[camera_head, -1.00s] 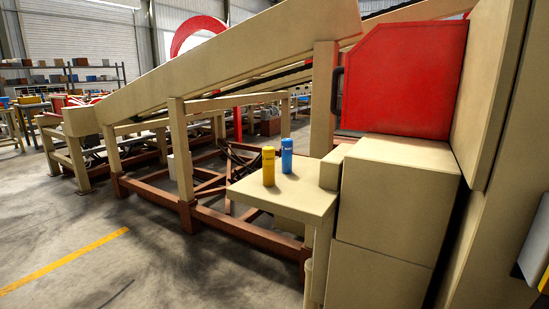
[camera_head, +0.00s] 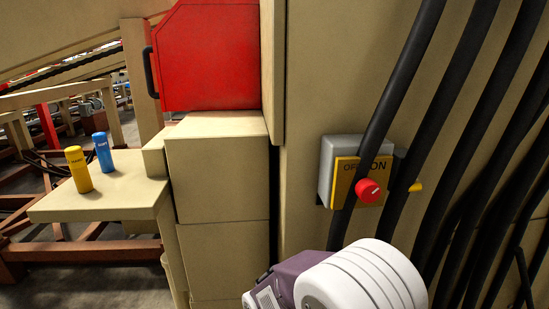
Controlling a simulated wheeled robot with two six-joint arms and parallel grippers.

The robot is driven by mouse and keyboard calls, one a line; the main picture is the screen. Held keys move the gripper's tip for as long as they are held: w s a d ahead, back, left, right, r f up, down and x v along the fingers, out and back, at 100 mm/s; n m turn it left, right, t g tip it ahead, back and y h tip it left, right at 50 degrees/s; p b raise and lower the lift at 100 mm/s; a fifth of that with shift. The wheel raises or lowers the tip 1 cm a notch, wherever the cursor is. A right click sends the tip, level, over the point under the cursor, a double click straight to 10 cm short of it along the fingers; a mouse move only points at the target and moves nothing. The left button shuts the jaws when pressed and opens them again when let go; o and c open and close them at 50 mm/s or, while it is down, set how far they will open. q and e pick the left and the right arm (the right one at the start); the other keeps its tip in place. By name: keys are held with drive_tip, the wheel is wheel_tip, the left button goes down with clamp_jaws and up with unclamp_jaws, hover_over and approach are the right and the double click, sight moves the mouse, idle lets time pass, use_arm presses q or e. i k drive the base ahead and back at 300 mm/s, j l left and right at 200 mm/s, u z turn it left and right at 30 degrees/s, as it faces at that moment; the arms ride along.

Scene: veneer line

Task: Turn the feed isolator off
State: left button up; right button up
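The feed isolator (camera_head: 339,167) is a grey box on the beige cabinet wall, right of centre. It has a yellow plate (camera_head: 345,180) lettered OFF and ON, and a red knob (camera_head: 368,190) that sticks out near the ON side. A thick black cable runs across the front of the box and hides part of the plate and lettering. The exact setting of the knob cannot be told. Neither of my grippers shows in this view.
Several black cables (camera_head: 478,130) hang down the wall on the right, close to the isolator. A small yellow knob (camera_head: 415,187) shows between them. At left, a beige shelf (camera_head: 120,200) bears a yellow can (camera_head: 78,170) and a blue can (camera_head: 103,153), beside a red door (camera_head: 208,60).

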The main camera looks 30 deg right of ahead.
sight(367, 190)
drive_tip(key=l+z, duration=0.15)
drive_tip(key=z, duration=1.7)
drive_tip(key=i+j, duration=0.05)
drive_tip(key=j, duration=0.05)
